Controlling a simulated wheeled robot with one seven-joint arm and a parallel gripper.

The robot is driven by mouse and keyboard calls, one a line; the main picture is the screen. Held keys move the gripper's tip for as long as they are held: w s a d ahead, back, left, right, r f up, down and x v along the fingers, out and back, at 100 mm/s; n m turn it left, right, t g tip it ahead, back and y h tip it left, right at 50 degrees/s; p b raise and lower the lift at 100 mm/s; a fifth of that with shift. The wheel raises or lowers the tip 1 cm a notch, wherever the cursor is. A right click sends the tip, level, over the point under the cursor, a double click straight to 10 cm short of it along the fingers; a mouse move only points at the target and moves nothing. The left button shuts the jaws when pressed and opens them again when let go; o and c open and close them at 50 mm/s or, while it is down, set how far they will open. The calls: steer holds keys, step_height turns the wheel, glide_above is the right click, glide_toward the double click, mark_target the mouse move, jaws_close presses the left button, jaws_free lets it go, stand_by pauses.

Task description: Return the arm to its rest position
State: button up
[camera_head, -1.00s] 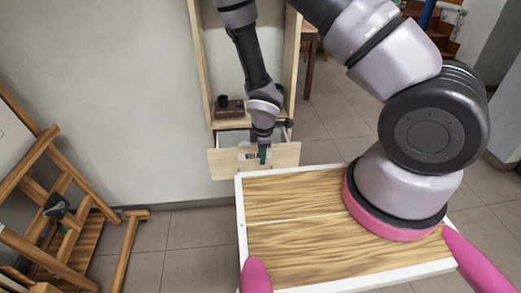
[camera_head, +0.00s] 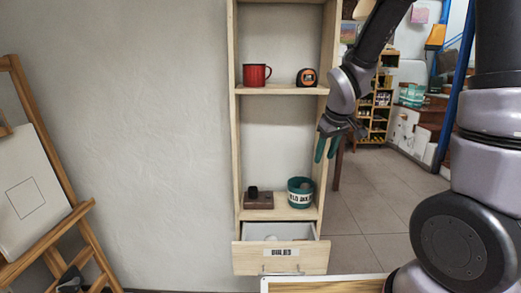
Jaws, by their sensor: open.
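My gripper (camera_head: 327,148) hangs from my arm at the right of the shelf unit. Its two green fingers are spread apart and nothing is between them. It overlaps the right upright of the shelf unit (camera_head: 233,130) in the picture; I cannot tell whether it touches. The arm comes down from the upper right, and its thicker links fill the right edge.
The drawer (camera_head: 297,262) is pulled out, with a pale item inside. Above it are a red mug (camera_head: 257,75), a tape measure (camera_head: 307,77), a green pot (camera_head: 300,197) and a brown box (camera_head: 258,202). An easel (camera_head: 77,215) stands left; floor shows right.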

steer(key=s+d+r+m+t, duration=0.1)
steer(key=s+d+r+m, duration=0.1)
steer(key=s+r, duration=0.3)
steer(key=s+d+r+m, duration=0.2)
steer(key=s+r+m, duration=0.2)
steer(key=s+r, duration=0.2)
steer(key=s+d+r+m+t+y, duration=0.1)
steer(key=s+d+r+m, duration=0.1)
steer(key=s+r, duration=0.3)
step_height(320, 180, up, 3)
steer(key=shift+s+m+t, duration=0.3)
steer(key=shift+s+m, duration=0.1)
steer(key=shift+m, duration=0.2)
steer(key=shift+w+a, duration=0.1)
steer(key=shift+a, duration=0.05)
stand_by(0.4)
